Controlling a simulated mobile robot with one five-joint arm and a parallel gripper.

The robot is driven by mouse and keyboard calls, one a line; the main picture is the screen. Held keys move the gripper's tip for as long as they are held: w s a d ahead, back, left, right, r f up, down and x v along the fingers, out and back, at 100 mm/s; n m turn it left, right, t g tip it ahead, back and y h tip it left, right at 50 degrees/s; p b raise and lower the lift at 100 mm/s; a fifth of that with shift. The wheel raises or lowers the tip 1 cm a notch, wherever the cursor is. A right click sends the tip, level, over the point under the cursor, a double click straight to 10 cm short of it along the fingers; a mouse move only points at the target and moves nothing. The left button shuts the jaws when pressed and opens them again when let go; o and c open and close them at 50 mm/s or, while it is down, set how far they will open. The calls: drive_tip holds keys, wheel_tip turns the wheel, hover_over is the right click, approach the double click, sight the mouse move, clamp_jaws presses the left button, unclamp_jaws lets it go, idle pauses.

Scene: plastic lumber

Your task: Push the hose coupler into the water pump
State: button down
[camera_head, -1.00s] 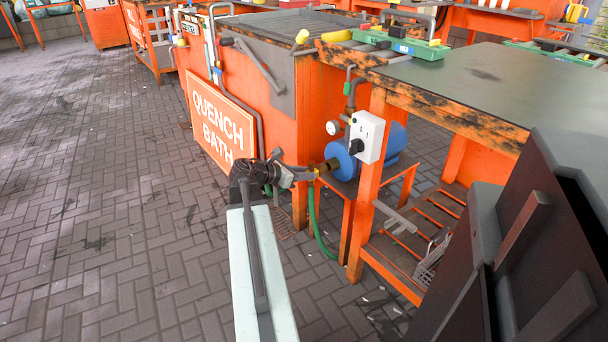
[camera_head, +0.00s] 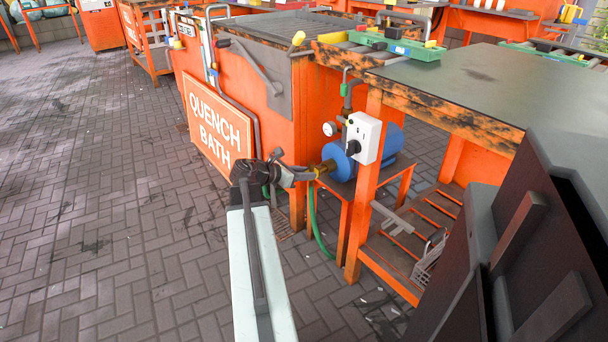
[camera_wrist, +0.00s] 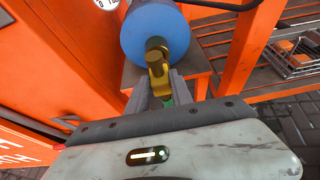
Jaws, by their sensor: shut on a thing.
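The blue water pump (camera_head: 341,162) sits on a small orange stand under the bench in the head view. In the wrist view its round blue end (camera_wrist: 135,38) faces my gripper. My gripper (camera_wrist: 159,92) is shut on the brass hose coupler (camera_wrist: 158,72), which lies between the fingertips, right in front of the pump's brass port (camera_wrist: 155,46). The coupler and port look in line and very close; I cannot tell how deep the coupler sits. In the head view my gripper (camera_head: 308,173) reaches the pump from the left. A green hose (camera_head: 315,222) hangs below the coupler.
The orange quench bath (camera_head: 250,90) with its sign stands left of the pump. A white switch box (camera_head: 364,137) on an orange bench leg is right beside the pump. A wire basket (camera_head: 428,262) rests on the lower shelf. Paved floor at left is clear.

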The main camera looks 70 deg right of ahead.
sight(309, 170)
drive_tip(key=shift+s+d, duration=0.45)
drive_tip(key=shift+d, duration=0.2)
drive_tip(key=shift+s+d, duration=0.4)
drive_tip(key=shift+d, duration=0.25)
idle(0.6)
drive_tip(key=c, duration=0.6)
unclamp_jaws()
drive_tip(key=shift+w+a, duration=0.65)
drive_tip(key=shift+a, duration=0.35)
drive_tip(key=shift+w+a, duration=0.6)
drive_tip(key=shift+a, duration=0.4)
drive_tip(key=shift+w+a, duration=0.65)
drive_tip(key=shift+a, duration=0.35)
